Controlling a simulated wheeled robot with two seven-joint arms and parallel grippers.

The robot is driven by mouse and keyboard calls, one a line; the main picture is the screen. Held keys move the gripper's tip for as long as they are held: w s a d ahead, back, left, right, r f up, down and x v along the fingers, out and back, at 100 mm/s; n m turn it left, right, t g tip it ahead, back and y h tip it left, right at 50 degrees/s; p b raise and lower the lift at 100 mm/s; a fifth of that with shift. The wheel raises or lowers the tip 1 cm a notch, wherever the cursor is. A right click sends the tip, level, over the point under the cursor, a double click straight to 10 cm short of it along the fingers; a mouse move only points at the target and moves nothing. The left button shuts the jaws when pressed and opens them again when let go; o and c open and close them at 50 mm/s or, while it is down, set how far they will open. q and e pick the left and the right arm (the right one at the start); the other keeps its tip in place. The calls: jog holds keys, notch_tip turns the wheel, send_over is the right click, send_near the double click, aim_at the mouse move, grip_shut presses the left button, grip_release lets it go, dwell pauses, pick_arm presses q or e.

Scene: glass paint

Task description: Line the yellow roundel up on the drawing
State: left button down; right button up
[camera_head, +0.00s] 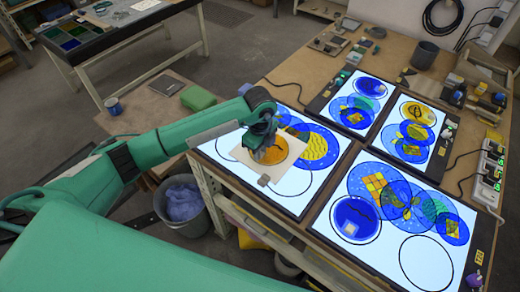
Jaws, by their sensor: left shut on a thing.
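The yellow roundel (281,151) is an amber disc with dark marks, over a beige square sheet (242,154) on the near left light panel (235,174). My left gripper (262,148) comes down over the roundel's left side and is shut on it; its fingertips and the grip point are partly hidden by the hand. I cannot tell whether the roundel touches the sheet. A small grey block (263,180) sits at the sheet's near edge. Black outline circles show on the panel. My right gripper is not in view.
Blue and yellow overlapping discs (318,148) lie just right of the sheet. Three more lit panels with coloured discs stand to the right and behind. A grey bin (184,207) stands below the bench's left edge. A green block (198,98) lies on a low table at left.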

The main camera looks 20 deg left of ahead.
pick_arm(q)
jog(key=shift+f, duration=0.2)
dwell(0.6)
jog(key=c, duration=1.2)
grip_release()
